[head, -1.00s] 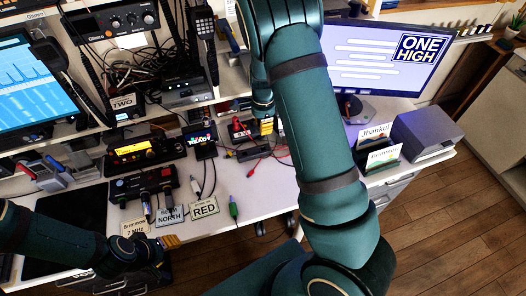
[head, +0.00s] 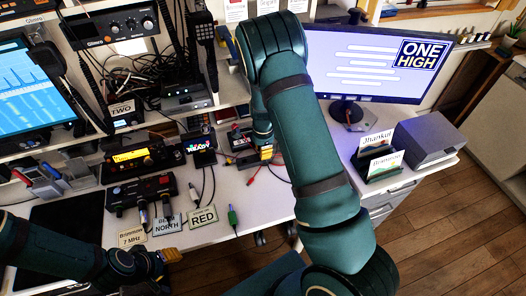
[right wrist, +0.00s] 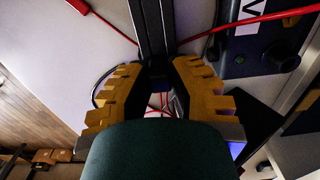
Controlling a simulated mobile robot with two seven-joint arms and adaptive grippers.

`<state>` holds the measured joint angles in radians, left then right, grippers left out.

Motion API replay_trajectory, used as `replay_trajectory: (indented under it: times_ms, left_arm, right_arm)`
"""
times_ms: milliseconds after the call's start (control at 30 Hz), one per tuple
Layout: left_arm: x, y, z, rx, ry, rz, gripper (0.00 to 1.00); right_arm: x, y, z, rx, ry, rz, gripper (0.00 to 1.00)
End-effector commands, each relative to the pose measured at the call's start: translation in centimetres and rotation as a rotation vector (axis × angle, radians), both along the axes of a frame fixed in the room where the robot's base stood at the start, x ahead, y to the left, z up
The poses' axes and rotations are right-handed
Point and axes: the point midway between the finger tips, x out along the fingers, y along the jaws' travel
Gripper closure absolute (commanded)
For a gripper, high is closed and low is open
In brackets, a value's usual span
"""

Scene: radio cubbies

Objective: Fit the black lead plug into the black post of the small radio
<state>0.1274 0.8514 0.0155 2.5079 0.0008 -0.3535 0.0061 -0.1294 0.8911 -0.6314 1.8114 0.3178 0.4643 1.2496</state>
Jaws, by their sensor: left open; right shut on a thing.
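My right gripper (head: 266,154) is over the desk just in front of a small dark box with red on it (head: 238,137). In the right wrist view its yellow fingers (right wrist: 157,78) are shut on a dark thing (right wrist: 152,28), which looks like the black lead plug; its tip is hard to make out. A dark box (right wrist: 262,55) with a round black post or knob (right wrist: 285,57) lies to the right of the fingers, apart from them. I cannot tell for sure whether this is the small radio. My left gripper (head: 172,256) is open and empty at the desk's front edge.
A red plug (right wrist: 78,5) and red leads lie near the right fingers. A green plug (head: 232,216) lies by the RED sign (head: 203,216). A radio with a yellow display (head: 138,157) and a small colour screen (head: 199,145) stand left. A card holder (head: 382,169) stands right.

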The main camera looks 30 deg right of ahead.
Motion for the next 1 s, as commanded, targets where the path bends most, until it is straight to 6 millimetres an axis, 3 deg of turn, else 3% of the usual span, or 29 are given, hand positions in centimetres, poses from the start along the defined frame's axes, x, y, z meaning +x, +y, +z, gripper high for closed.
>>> replay_trajectory:
  times_ms: [433, 467, 500, 933, 1000]
  left_arm:
    - [0.0, 0.0, -0.2, 0.000, 0.001, -0.001, 0.51]
    - [0.0, 0.0, -0.1, 0.000, 0.001, -0.001, 0.51]
    - [0.0, 0.0, -0.1, 0.000, 0.001, -0.001, 0.51]
    - [-0.1, 0.0, -0.7, -0.001, 0.003, -0.002, 0.51]
    - [-0.1, 0.0, -0.2, 0.000, 0.002, -0.002, 0.51]
  right_arm:
    - [0.0, 0.0, -0.9, 0.000, -0.001, -0.001, 1.00]
    - [0.1, 0.0, -0.8, 0.000, -0.002, -0.001, 0.69]
    - [0.0, 0.0, -0.8, 0.000, -0.002, -0.001, 0.56]
    - [0.1, 0.0, -1.0, 0.000, -0.003, -0.001, 0.56]
    - [0.1, 0.0, 0.3, 0.000, -0.005, 0.000, 0.56]
